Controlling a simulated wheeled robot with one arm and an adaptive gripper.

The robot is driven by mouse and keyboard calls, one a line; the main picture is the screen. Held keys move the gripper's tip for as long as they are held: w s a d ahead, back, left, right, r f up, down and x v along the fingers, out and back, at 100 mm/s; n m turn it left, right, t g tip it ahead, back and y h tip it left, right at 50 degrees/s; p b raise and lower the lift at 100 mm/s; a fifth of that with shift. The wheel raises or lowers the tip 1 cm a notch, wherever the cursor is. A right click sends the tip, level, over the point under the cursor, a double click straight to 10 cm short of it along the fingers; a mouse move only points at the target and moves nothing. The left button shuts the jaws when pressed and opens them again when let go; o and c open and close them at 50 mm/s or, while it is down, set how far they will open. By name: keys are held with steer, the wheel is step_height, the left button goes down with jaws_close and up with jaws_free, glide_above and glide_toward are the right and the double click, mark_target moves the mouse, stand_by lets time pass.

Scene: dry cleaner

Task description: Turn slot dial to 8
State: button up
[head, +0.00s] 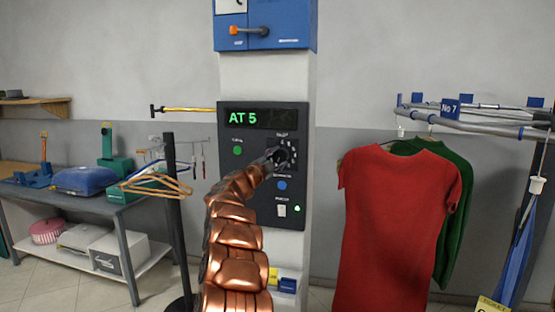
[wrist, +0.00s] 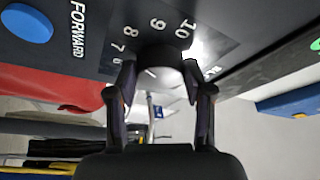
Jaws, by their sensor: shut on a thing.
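The slot dial (head: 287,154) is a dark round knob on the black control panel (head: 240,190) on the pillar. In the wrist view the dial (wrist: 158,62) has printed numbers around it, with 7, 8, 9 and 10 readable. My gripper (wrist: 159,72) is shut on the dial, one finger on each side. In the head view my gripper (head: 275,157) reaches the dial from the lower left and covers part of it. The display (head: 262,117) above reads "AT 5" in green. The dial's pointer direction is hard to tell.
A blue button (head: 282,185), a green button (head: 238,150) and a white switch (head: 282,211) share the panel. A blue box with an orange-knobbed lever (head: 236,30) is above. A red garment (head: 398,220) hangs from the rail at right.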

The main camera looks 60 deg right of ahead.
steer(key=o, duration=1.2)
steer(key=shift+a, duration=0.1)
steer(key=shift+a+f, duration=0.25)
steer(key=shift+a, duration=0.2)
steer(key=shift+s+a+f, duration=0.1)
steer(key=shift+a+f, duration=0.2)
steer(key=shift+a, duration=1.5)
steer(key=shift+w+a+f, duration=0.1)
steer(key=shift+a+f, duration=0.2)
steer(key=shift+a, duration=1.45)
steer(key=shift+s+a+f, duration=0.1)
steer(key=shift+a+f, duration=0.2)
steer(key=shift+a, duration=1.5)
